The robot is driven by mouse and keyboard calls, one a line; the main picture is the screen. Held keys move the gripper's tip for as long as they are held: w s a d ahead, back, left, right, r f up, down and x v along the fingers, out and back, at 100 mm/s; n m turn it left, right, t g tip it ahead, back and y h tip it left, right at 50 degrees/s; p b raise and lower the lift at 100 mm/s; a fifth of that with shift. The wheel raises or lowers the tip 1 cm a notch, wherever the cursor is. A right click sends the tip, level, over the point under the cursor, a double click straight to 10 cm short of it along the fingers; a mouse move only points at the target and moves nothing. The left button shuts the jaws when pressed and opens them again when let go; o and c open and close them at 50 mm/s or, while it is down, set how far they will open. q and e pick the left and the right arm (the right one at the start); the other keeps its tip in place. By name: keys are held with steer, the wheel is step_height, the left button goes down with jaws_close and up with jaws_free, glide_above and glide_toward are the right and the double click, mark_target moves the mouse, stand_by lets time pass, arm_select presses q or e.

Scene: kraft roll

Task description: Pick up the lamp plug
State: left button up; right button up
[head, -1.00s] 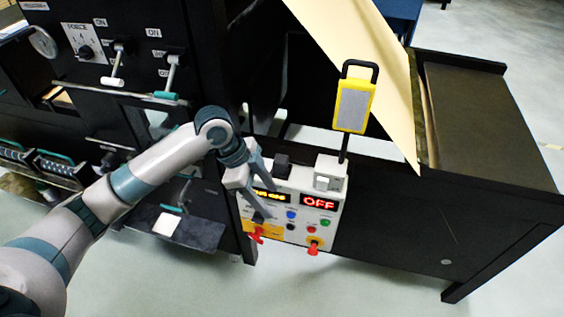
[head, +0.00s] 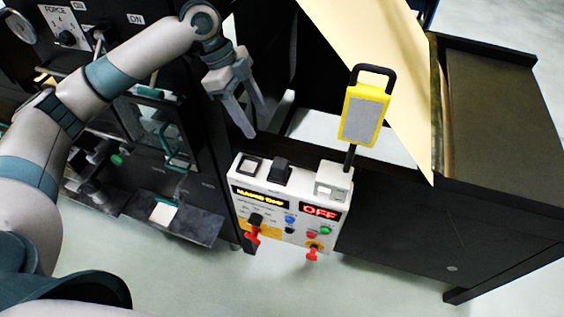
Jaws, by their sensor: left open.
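The white control box (head: 266,217) hangs at the front of the black machine. On its top sit a black plug-like block (head: 281,172), which looks like the lamp plug, a dark empty-looking square socket (head: 249,167) to its left, and a pale outlet (head: 332,181) to its right. A yellow work lamp (head: 361,115) with a black handle stands on a thin stem behind the outlet. My left gripper (head: 257,126) is open and empty, above and to the left of the black block, fingers pointing down, apart from the box. My right gripper is out of view.
The box front has red levers (head: 253,235), coloured buttons and a display reading OFF (head: 320,212). A tan paper sheet (head: 385,75) slopes down behind the lamp. A dark bench (head: 500,110) stands at right. Black machinery with levers fills the left.

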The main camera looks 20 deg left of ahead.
arm_select(q)
steer(key=shift+s, duration=0.15)
glide_toward(279, 162)
steer(key=shift+b+x, duration=2.85)
steer(key=shift+b, duration=0.15)
